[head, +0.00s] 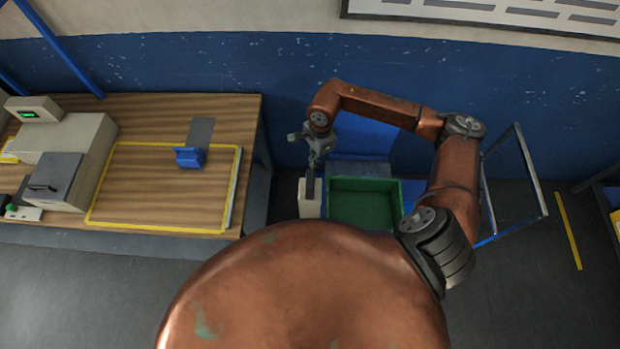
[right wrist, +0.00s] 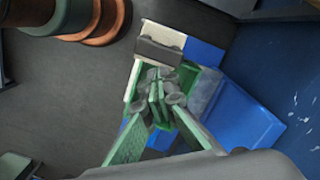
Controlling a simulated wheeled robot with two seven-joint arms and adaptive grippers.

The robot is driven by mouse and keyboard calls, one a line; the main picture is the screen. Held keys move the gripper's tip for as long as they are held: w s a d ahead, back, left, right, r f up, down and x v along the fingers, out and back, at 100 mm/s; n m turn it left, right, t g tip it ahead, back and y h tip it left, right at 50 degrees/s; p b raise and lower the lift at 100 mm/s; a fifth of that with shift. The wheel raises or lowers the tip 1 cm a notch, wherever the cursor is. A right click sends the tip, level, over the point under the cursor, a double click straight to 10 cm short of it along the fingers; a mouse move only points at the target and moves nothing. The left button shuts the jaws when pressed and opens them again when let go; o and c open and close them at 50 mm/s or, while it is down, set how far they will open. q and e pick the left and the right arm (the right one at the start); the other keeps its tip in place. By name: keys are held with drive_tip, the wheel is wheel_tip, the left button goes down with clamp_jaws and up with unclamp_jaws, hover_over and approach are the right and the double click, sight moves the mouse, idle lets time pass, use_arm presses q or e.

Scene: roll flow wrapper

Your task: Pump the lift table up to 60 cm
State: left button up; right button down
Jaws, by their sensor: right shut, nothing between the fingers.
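My right gripper (head: 314,162) is shut and empty, above the dark pad in the head view; contact cannot be judged. Its fingers (right wrist: 158,102) show over the green crate in the wrist view. My left gripper is out of view.
A wooden workbench (head: 175,110) at left holds a grey machine (head: 68,140), a blue object (head: 190,156) and a yellow-outlined area. A blue wall (head: 550,100) is behind.

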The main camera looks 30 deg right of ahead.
sight(311, 178)
drive_tip(key=shift+a+f, duration=0.1)
drive_tip(key=shift+a+f+b, duration=0.2)
drive_tip(key=shift+f+b, duration=0.35)
drive_tip(key=shift+f, duration=1.15)
drive_tip(key=shift+a+f+b, duration=0.15)
drive_tip(key=shift+f+b, duration=0.35)
drive_tip(key=shift+f, duration=1.15)
